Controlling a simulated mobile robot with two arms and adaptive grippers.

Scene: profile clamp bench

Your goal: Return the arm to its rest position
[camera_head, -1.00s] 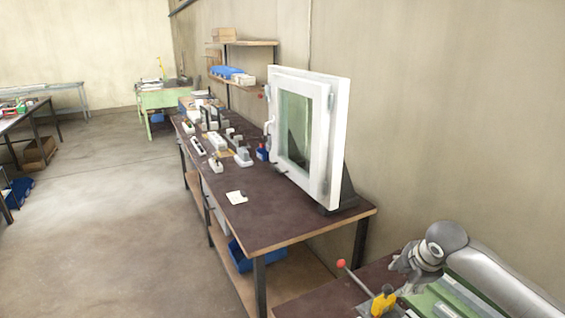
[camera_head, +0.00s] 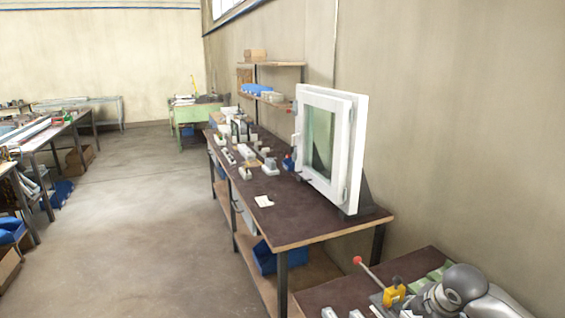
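One of my arms shows at the bottom right in the head view, low over the near bench (camera_head: 330,290). Only grey links and a rounded joint show; its gripper fingers cannot be made out. The arm is close beside a yellow clamp (camera_head: 395,295) whose lever ends in a red knob (camera_head: 357,260). My other arm is not in view, and neither gripper can be seen clearly.
A dark-topped bench (camera_head: 300,225) carries a white window frame (camera_head: 330,148) and several small tools and fittings. A blue bin (camera_head: 265,258) sits on its lower shelf. Other benches stand at the left (camera_head: 50,135). The floor (camera_head: 140,220) between is clear.

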